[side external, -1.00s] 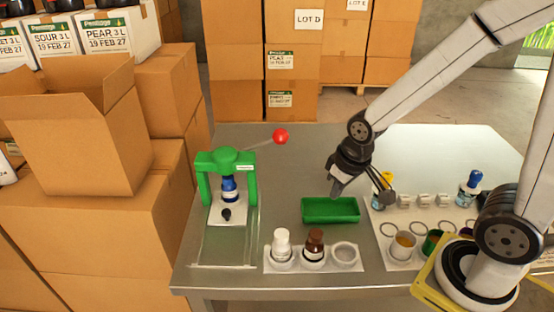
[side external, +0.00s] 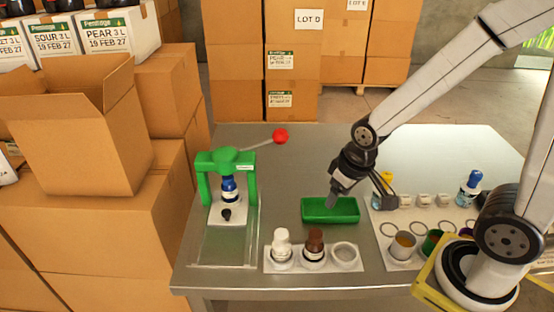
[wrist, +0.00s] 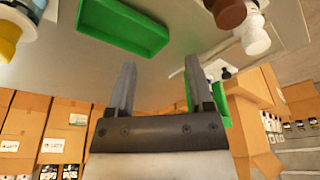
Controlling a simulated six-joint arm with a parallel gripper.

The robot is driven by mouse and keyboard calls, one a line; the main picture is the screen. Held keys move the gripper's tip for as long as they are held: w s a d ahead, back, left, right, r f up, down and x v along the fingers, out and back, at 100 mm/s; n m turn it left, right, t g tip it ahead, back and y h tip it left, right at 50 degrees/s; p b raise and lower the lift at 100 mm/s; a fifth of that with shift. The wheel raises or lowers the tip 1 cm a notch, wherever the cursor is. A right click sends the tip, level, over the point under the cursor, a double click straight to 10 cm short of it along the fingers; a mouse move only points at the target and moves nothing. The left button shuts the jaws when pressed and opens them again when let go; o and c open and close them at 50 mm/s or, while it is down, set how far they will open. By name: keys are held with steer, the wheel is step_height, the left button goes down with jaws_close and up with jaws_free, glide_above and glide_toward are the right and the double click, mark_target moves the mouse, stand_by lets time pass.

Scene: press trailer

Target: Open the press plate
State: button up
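The press is a green frame (side external: 225,162) at the table's left side, with a blue plunger part (side external: 229,188) under its crossbar. A white plate (side external: 229,213) with a black knob (side external: 227,215) lies below, over a clear track (side external: 228,247) toward the front. A lever with a red ball (side external: 281,136) slants up to the right from the press. My gripper (wrist: 158,82) is open and empty, its two fingers spread apart. In the side view it hangs over the back of the green tray, right of the press and apart from it. In the wrist view the right finger partly hides the press (wrist: 219,98).
The green tray (side external: 329,216) is close under my gripper. White and brown bottles (side external: 314,241) stand in a holder at the front. Cups (side external: 403,243) and droppers (side external: 470,188) occupy the right side. Cartons (side external: 95,225) crowd the left; the table behind the press is clear.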

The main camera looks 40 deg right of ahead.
steer(key=w+a+m+g, duration=0.1)
steer(key=w+a+m, duration=0.4)
steer(key=w+m, duration=0.5)
steer(key=m+g, duration=0.2)
steer(key=m, duration=0.6)
glide_above(226, 211)
steer(key=shift+f, duration=1)
steer(key=shift+f, duration=0.1)
steer(key=shift+f, duration=3.8)
jaws_close()
